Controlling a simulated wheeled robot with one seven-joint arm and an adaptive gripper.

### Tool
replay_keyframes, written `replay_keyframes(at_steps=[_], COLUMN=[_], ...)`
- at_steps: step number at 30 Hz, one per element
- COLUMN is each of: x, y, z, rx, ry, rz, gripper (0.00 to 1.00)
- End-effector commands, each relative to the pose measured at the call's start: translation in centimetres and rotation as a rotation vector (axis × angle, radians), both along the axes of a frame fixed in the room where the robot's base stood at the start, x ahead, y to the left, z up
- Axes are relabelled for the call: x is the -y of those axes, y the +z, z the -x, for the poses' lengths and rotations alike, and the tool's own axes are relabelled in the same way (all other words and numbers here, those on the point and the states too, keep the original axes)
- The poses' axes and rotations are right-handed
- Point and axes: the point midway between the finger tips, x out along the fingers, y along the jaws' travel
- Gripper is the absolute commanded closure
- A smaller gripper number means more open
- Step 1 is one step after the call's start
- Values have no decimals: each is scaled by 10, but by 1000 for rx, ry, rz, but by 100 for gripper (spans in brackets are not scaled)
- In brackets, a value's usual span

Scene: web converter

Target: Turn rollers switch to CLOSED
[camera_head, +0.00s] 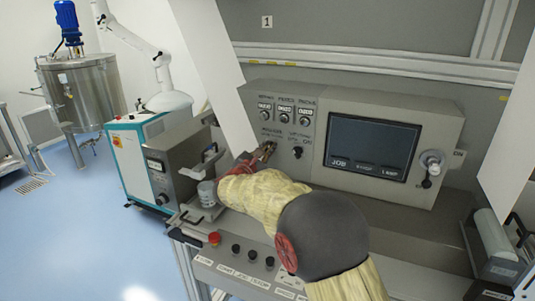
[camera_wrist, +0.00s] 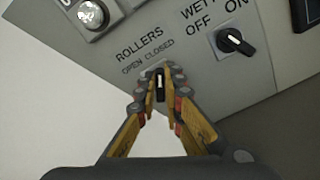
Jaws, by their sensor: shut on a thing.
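The rollers switch (camera_wrist: 160,84) is a small black knob on the grey panel, below the label "ROLLERS" with "OPEN" and "CLOSED" under it. In the wrist view my gripper (camera_wrist: 161,90) has its fingertips closed around the knob from both sides. The knob's pale mark points roughly up in that picture, near the "CLOSED" word; its exact setting I cannot tell. In the head view my gripper (camera_head: 266,151) is at the panel's lower left, and its fingers hide most of the switch.
The wetting knob (camera_wrist: 234,41), marked OFF and ON, is right of the switch. A display screen (camera_head: 372,147) and a large lever switch (camera_head: 431,166) are farther right. A shelf with a red button (camera_head: 214,239) and black knobs lies below. A white cabinet (camera_head: 140,160) stands left.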

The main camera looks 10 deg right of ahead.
Motion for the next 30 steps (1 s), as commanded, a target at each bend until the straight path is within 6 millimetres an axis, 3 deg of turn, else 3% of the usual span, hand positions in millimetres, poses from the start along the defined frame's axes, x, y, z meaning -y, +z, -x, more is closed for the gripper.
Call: replay_keyframes(at_steps=[16, 17, 18, 26, 30], x=[0, 0, 0, 0, 0], y=[-1, -1, -1, -1, 0], z=[0, 0, 0, 0, 0], rx=[13, 13, 13, 15, 15], ry=[1, 1, 1, 0, 0], rz=[-24, -23, -23, -22, -22], gripper=[100, 90, 88, 73, 73])
